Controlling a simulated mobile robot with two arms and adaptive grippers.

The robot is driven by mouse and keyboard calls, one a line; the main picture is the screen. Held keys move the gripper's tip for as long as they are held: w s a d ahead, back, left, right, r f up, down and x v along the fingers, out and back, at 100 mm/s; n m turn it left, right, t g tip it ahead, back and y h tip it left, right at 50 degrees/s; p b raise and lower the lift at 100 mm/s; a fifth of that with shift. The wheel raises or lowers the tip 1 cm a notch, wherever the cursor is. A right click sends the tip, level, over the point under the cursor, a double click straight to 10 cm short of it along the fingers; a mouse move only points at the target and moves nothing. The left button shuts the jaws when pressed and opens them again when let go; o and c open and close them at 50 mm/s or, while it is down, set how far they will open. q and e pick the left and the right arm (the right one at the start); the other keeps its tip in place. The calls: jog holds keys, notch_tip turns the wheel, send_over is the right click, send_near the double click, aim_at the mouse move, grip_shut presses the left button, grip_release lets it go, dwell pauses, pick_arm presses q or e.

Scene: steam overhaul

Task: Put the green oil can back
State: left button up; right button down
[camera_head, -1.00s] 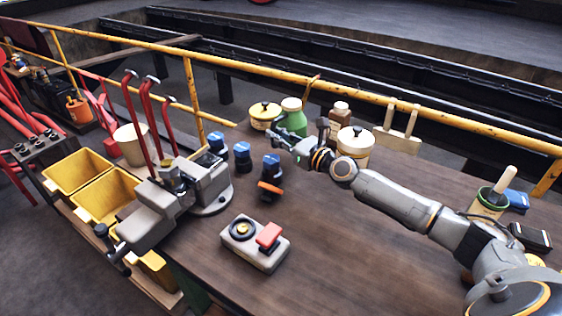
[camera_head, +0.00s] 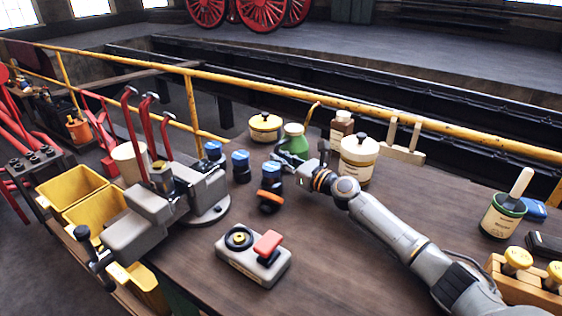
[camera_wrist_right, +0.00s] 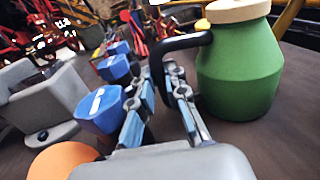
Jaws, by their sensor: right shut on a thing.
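The green oil can (camera_head: 296,142) has a pale cap and a thin yellow spout. It is among the tins at the back of the bench. In the right wrist view it appears upright at the right (camera_wrist_right: 240,70), its black handle reaching left to the fingertips. My right gripper (camera_head: 284,157) is shut on that handle; its fingers (camera_wrist_right: 160,85) also show in the wrist view. Whether the can's base touches the bench cannot be told. My left gripper is not in view.
A yellow tin (camera_head: 265,128), a brown bottle (camera_head: 341,130) and a cream tin (camera_head: 358,163) stand around the can. Blue-capped items (camera_head: 241,168) are to its left. A yellow railing (camera_head: 400,109) runs behind. The bench middle (camera_head: 335,240) is clear.

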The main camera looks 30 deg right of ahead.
jog(key=shift+r, duration=0.15)
jog(key=c, duration=1.6)
grip_release()
jog(key=shift+f, duration=0.3)
jog(key=shift+c, duration=0.2)
jog(key=shift+r, duration=0.1)
jog(key=shift+r, duration=0.15)
jog(key=v, duration=0.6)
jog(key=shift+v, duration=0.8)
